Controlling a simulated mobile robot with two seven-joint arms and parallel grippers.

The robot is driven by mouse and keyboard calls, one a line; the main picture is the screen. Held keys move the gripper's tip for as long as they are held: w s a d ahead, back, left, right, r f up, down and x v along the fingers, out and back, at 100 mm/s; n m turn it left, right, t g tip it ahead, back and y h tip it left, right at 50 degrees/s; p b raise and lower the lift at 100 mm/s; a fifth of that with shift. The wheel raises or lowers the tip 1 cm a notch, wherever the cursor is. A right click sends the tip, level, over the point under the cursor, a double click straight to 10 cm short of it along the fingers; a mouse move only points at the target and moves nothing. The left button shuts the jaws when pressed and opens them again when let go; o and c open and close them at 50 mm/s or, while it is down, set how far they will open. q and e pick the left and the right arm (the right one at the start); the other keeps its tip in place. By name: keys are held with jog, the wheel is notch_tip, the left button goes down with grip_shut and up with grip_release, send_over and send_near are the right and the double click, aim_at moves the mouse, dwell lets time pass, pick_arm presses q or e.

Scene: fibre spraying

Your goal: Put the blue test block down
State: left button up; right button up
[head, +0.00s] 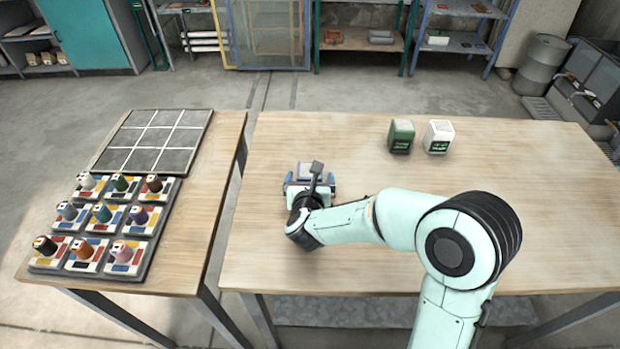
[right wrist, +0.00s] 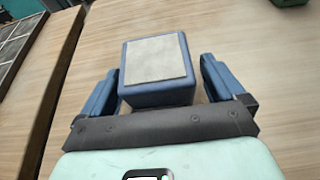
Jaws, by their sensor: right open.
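The blue test block (right wrist: 157,72), with a pale grey top face, is on the right-hand wooden table (head: 480,235), near its left side. It also shows in the head view (head: 305,170), partly hidden by my right gripper. My right gripper (head: 310,186) is open, with one blue finger on each side of the block. In the right wrist view a gap shows between the block and the right finger; the left finger is very close to it, and I cannot tell if they touch. The block looks upright. My left gripper is not in view.
A green block (head: 401,137) and a white block (head: 438,137) stand at the back of the table. The left table holds an empty grid tray (head: 152,141) and a tray (head: 146,257) of several coloured spools. The table around my gripper is clear.

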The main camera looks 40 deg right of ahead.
jog(key=v, duration=1.1)
jog(key=shift+s+a+r, duration=0.15)
jog(key=shift+s+a, duration=0.05)
